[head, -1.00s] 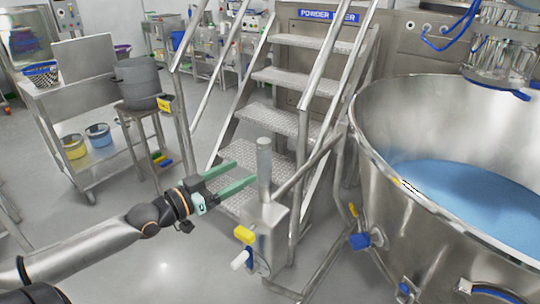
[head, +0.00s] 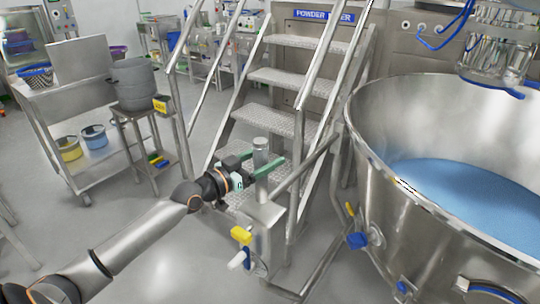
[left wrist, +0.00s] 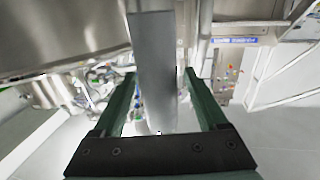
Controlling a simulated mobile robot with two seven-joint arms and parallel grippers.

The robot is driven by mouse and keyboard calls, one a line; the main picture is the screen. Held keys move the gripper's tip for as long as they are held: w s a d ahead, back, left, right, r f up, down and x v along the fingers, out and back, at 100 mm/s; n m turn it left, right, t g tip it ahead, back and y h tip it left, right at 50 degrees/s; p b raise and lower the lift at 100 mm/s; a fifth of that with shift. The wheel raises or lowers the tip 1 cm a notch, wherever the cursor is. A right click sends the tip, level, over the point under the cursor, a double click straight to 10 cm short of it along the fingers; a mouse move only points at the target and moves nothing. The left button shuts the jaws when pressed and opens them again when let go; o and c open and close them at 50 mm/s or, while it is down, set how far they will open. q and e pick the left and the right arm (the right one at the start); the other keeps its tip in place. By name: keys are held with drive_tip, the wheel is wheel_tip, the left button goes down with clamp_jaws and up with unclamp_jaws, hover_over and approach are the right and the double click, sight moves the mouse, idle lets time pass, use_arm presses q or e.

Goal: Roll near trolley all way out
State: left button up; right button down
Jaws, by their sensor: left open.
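The near trolley carries a big steel bowl (head: 372,190) with blue powder (head: 455,190) in it, at the right of the head view. A bar runs left from the trolley's frame to a short upright steel post (head: 261,148) on a box-like bracket (head: 262,225). My left gripper (head: 264,168) is open, its green fingers reaching either side of the post's upper part. In the left wrist view the grey post (left wrist: 153,70) stands between the two open fingers (left wrist: 158,95); gaps show on both sides. The right gripper is not in view.
Metal steps (head: 275,120) with handrails stand just behind the post. A steel cart (head: 75,95) with tubs and a stool (head: 140,115) bearing a grey pot (head: 134,84) stand at left. Floor (head: 160,255) in the left foreground is clear.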

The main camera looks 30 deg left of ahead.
use_arm(q)
drive_tip(key=shift+x, duration=0.85)
drive_tip(key=shift+c, duration=0.2)
clamp_jaws()
idle(0.7)
